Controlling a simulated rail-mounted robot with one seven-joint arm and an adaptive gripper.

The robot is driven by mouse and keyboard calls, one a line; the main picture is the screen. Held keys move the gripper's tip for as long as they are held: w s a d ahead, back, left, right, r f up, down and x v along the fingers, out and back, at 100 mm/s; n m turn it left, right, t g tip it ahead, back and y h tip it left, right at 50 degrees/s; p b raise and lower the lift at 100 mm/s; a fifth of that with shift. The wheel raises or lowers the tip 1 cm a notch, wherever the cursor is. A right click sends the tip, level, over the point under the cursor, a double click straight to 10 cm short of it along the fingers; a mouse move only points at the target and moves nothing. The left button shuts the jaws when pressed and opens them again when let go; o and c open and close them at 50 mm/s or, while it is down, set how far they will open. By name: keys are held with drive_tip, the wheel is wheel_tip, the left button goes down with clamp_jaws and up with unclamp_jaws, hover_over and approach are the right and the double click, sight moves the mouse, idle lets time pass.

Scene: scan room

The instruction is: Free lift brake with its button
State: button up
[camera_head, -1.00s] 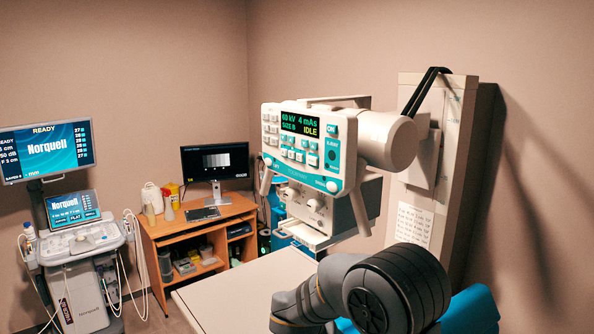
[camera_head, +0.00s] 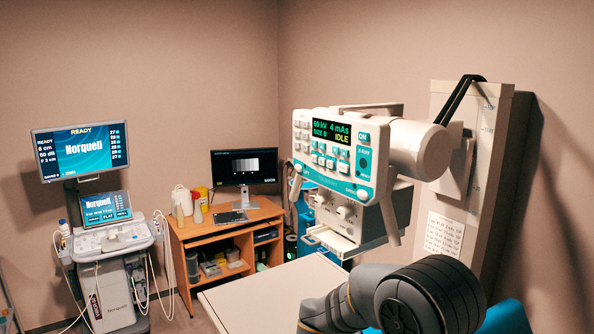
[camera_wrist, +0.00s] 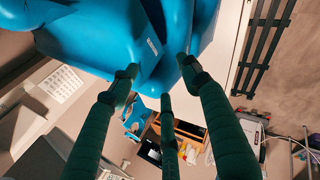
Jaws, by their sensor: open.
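The X-ray tube head's white and teal control panel (camera_head: 331,152) faces me right of centre in the head view. Its display reads 60 kV, 4 mAs and IDLE. Round pale buttons sit at its lower left corner (camera_head: 298,167) and its lower right corner (camera_head: 363,194); their small labels are hard to read, so I cannot tell surely which frees the lift brake. My gripper (camera_wrist: 160,80) shows in the wrist view with three dark green fingers spread open and empty. It is out of the head view, where only my arm shows, below the panel. The panel does not show clearly in the wrist view.
A pale tabletop (camera_head: 262,290) lies below the tube head. The wall stand (camera_head: 457,140) rises at right. A wooden desk (camera_head: 222,232) with a monitor and an ultrasound cart (camera_head: 112,245) stand at left. A large blue form (camera_wrist: 95,35) lies close to my fingers in the wrist view.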

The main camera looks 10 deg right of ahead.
drive_tip(key=shift+c, duration=1)
